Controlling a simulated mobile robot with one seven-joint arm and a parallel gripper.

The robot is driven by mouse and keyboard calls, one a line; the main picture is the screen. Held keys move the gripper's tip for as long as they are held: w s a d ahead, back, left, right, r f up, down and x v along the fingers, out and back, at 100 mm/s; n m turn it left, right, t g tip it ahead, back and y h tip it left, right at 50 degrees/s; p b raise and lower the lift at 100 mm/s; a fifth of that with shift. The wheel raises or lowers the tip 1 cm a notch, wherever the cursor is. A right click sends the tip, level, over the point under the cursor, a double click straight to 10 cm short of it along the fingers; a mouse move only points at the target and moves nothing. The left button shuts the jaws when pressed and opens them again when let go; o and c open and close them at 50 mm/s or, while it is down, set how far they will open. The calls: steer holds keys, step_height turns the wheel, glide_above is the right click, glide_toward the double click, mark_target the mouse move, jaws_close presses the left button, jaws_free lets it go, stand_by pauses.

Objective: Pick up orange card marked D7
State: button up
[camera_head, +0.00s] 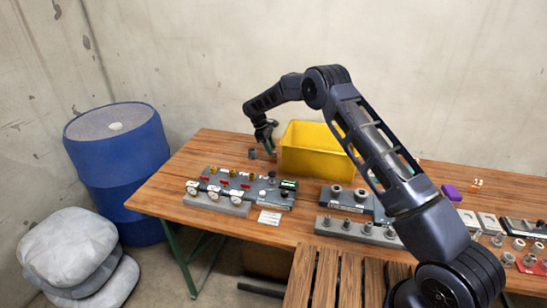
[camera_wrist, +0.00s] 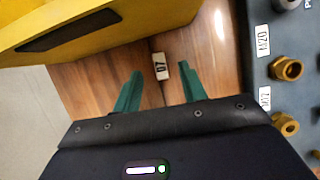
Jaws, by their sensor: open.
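A small pale card marked D7 (camera_wrist: 161,66) shows in the wrist view on the wooden table, between and just beyond my fingertips. Its visible face looks white; I see no orange on it there. My gripper (camera_wrist: 160,70) is open, with one green finger on each side of the card and nothing held. In the head view my gripper (camera_head: 268,148) points down over the table at the left of the yellow bin. The card cannot be made out in the head view.
The yellow bin (camera_head: 312,163) stands close beside my gripper; its wall (camera_wrist: 100,35) also fills the wrist view's upper left. A grey valve panel (camera_head: 235,184) with gauges lies in front. Small orange-and-white pieces (camera_head: 475,184) lie far right. A blue drum (camera_head: 118,165) stands left.

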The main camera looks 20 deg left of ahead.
mark_target(273, 158)
steer(key=shift+x, duration=1.95)
steer(key=shift+s, duration=0.1)
jaws_close()
steer(key=shift+r, duration=0.15)
